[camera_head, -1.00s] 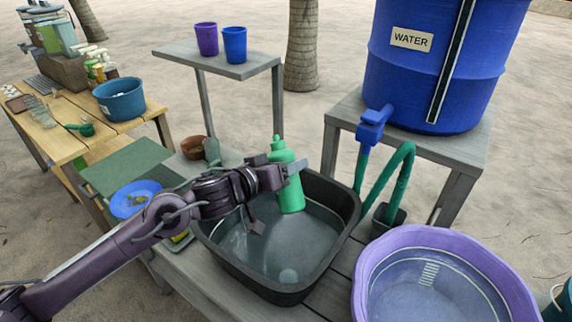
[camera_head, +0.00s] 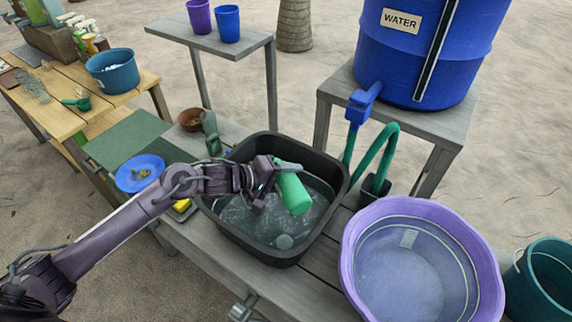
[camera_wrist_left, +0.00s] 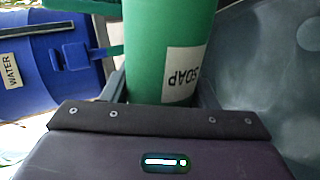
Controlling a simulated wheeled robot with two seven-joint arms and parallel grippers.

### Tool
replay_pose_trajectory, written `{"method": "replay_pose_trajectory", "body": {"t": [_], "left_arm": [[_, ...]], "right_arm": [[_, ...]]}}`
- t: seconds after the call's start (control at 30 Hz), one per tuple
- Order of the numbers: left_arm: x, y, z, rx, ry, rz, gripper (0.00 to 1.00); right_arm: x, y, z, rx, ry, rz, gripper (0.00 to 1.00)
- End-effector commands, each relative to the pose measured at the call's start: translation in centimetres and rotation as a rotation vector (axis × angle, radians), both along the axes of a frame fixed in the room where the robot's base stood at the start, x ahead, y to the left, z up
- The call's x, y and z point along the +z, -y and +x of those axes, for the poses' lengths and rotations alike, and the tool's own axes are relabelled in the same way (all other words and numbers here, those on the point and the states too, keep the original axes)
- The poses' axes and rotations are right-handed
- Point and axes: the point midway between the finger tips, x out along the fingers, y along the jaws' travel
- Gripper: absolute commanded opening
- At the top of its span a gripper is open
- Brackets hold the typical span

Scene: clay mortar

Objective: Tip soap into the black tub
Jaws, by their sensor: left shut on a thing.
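The green soap bottle (camera_head: 294,192) is held by my left gripper (camera_head: 272,178) over the black tub (camera_head: 263,252). The black tub stands on the grey bench and holds water with pale, bubbly patches. I cannot see soap leaving the bottle. My right gripper is not in view.
A purple basin (camera_head: 486,270) stands right of the tub, with a teal bucket (camera_head: 540,285) beyond it. The blue water barrel (camera_head: 420,60) and its green hose (camera_head: 376,150) are behind. A blue plate (camera_head: 139,162) with scraps lies left, near my arm.

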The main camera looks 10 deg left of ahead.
Motion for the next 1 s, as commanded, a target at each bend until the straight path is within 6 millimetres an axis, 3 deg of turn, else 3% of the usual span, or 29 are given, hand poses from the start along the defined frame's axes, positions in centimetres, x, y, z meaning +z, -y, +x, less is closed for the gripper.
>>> {"method": "replay_pose_trajectory", "body": {"t": [0.03,0.1,0.4,1.0], "left_arm": [[0.8,0.0,0.1,0.003,-0.025,-0.025,0.19],[0.7,-0.1,0.2,0.005,-0.068,-0.06,0.19],[0.0,0.0,0.2,0.002,-0.273,-0.235,0.19],[-0.6,0.0,0.1,0.0,-0.361,-0.308,0.19]], "right_arm": [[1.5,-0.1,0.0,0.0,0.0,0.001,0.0],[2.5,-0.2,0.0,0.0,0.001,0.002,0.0],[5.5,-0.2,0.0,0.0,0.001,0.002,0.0],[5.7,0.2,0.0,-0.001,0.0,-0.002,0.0]]}}
